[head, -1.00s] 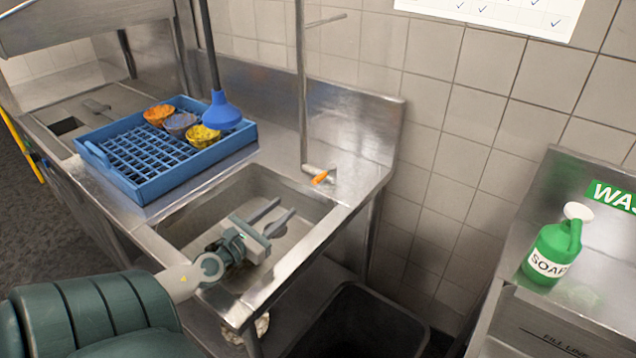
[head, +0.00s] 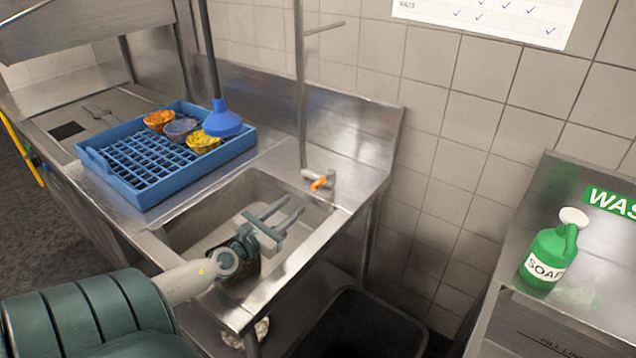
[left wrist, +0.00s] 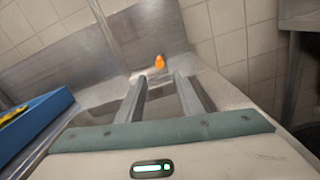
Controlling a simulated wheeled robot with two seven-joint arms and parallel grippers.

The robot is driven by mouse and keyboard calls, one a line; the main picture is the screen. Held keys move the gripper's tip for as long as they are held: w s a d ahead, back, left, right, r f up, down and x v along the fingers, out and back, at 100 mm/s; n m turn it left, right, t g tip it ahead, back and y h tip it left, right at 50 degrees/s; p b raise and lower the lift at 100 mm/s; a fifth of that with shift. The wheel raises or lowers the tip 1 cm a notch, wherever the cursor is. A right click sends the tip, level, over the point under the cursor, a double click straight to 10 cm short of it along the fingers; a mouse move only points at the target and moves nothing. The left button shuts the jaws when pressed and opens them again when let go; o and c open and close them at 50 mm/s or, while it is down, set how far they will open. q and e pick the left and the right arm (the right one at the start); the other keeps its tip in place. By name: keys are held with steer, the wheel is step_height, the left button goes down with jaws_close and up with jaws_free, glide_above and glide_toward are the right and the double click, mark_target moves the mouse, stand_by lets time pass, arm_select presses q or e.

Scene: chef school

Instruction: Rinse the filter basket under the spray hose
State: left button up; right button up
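My left gripper (head: 295,206) is over the steel sink basin (head: 215,205). Its two fingers are apart with nothing between them, and they point toward the small tap with an orange lever (head: 320,183). The left wrist view shows the same open fingers (left wrist: 160,80), with the orange lever (left wrist: 160,62) beyond them. A blue bell-shaped head (head: 222,120) hangs on a dark hose or pipe (head: 208,50) above the blue rack's right end; it looks like the spray head. I cannot make out a filter basket for certain. My right gripper is not in view.
A blue dish rack (head: 150,190) left of the sink holds small bowls: orange (head: 158,119), grey-blue (head: 181,128) and yellow (head: 203,142). A vertical steel pipe (head: 300,90) rises behind the sink. A dark bin (head: 365,325) stands below. A green soap jug (head: 548,258) is on the right counter.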

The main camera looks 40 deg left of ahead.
mark_target(318, 184)
arm_select(q)
steer(key=w, duration=0.4)
steer(key=w+a, duration=0.1)
steer(key=w, duration=0.3)
steer(key=w+p, duration=0.1)
steer(key=w, duration=0.4)
steer(key=shift+a, duration=0.25)
steer(key=shift+w, duration=0.1)
steer(key=shift+c, duration=0.2)
jaws_close()
